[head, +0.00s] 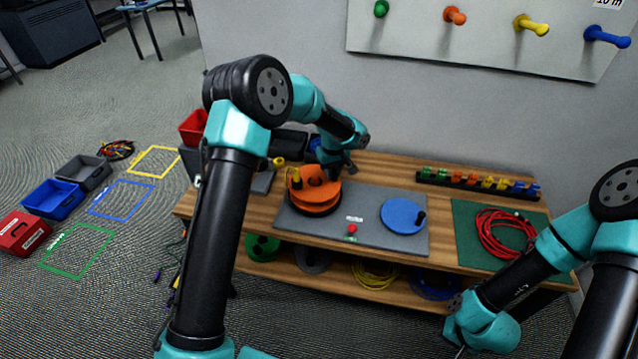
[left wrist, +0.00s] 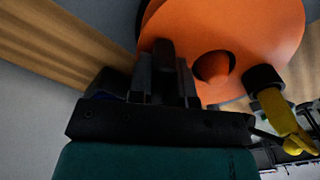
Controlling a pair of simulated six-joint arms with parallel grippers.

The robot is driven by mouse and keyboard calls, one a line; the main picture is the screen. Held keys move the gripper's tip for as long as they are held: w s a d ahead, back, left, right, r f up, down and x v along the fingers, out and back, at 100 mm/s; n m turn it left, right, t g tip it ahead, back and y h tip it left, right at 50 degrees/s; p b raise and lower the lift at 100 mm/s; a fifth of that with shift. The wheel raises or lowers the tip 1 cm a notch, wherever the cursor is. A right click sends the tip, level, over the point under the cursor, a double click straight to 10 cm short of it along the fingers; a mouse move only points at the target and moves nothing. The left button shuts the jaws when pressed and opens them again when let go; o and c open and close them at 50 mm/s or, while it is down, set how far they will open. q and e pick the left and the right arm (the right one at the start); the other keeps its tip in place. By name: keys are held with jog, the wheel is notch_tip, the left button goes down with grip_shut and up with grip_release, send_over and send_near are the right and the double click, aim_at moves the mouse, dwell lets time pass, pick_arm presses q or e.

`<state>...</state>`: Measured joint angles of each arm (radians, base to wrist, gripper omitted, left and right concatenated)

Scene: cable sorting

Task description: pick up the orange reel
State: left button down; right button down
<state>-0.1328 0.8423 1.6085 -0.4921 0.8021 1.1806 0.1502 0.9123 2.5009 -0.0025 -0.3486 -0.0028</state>
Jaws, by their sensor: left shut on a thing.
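The orange reel (head: 318,207) is at the left end of the grey mat (head: 362,229) on the wooden bench. Its two round flanges and raised hub show. In the left wrist view the orange reel (left wrist: 285,30) fills the upper right, close to the jaws. My left gripper (head: 336,172) comes down at the reel's far side. In the left wrist view my left gripper (left wrist: 165,72) is shut on the reel at its near edge. I cannot tell whether the reel touches the mat. My right arm is at the lower right; its gripper does not show.
A blue reel (head: 402,215) with a black knob lies on the mat's right. A green mat (head: 475,218) carries a coiled red cable (head: 503,233). A rack of coloured pieces (head: 478,183) stands at the back. More reels and coils lie on the lower shelf (head: 330,275).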

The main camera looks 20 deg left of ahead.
pick_arm(q)
notch_tip(320, 180, up, 10)
jog(key=shift+r, duration=0.1)
dwell(0.5)
dwell(1.2)
